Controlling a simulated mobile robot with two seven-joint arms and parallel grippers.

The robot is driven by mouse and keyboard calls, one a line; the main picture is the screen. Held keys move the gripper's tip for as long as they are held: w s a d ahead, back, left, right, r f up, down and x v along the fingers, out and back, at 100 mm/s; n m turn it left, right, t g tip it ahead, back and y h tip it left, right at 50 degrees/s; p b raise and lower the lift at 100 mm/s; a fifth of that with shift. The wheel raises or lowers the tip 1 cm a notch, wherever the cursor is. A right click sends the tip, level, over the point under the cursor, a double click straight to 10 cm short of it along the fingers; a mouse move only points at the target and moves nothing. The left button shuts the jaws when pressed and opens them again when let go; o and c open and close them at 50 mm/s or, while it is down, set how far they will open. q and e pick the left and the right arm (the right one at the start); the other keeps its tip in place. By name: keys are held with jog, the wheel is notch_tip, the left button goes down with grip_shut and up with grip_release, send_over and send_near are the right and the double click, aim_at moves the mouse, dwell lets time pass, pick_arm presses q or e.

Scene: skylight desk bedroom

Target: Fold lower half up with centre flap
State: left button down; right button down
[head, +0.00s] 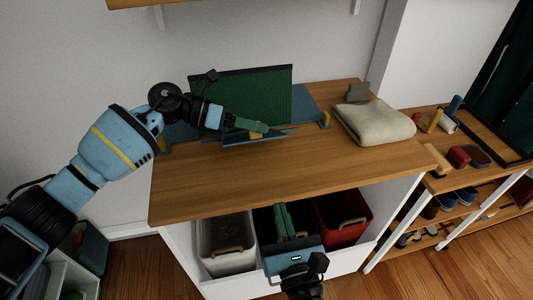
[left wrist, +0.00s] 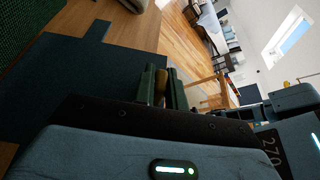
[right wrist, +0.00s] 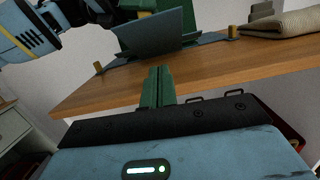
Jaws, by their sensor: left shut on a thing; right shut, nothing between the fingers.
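A blue-grey folding board (head: 306,104) lies at the back of the wooden desk. Its flap (right wrist: 155,32) is tilted up from the desktop in the right wrist view. A dark green, ribbed rectangular sheet (head: 240,92) stands upright behind; I cannot tell if it is cloth or a panel. My left gripper (head: 255,133) is at the flap, shut on a tan tab (left wrist: 161,86) between its green fingers. My right gripper (head: 280,206) is shut and empty, in front of the desk's front edge, above the bins. Its fingertips also show in the right wrist view (right wrist: 158,72).
A folded beige towel (head: 376,122) lies at the desk's right, with a small grey block (head: 358,91) behind it. White (head: 226,262) and red (head: 343,236) bins sit below the desk. A shelf (head: 425,178) with several small items stands right. The desk's front is clear.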

jog(key=x, duration=1)
jog(key=shift+w+a+r, duration=0.2)
jog(key=shift+w+r, duration=0.05)
jog(key=shift+r, duration=0.15)
jog(key=shift+w+a+r, duration=0.15)
jog(key=shift+w+r, duration=0.3)
jog(key=shift+r, duration=0.4)
jog(key=shift+w+a+r, duration=0.15)
jog(key=shift+w+r, duration=0.3)
jog(key=shift+r, duration=0.2)
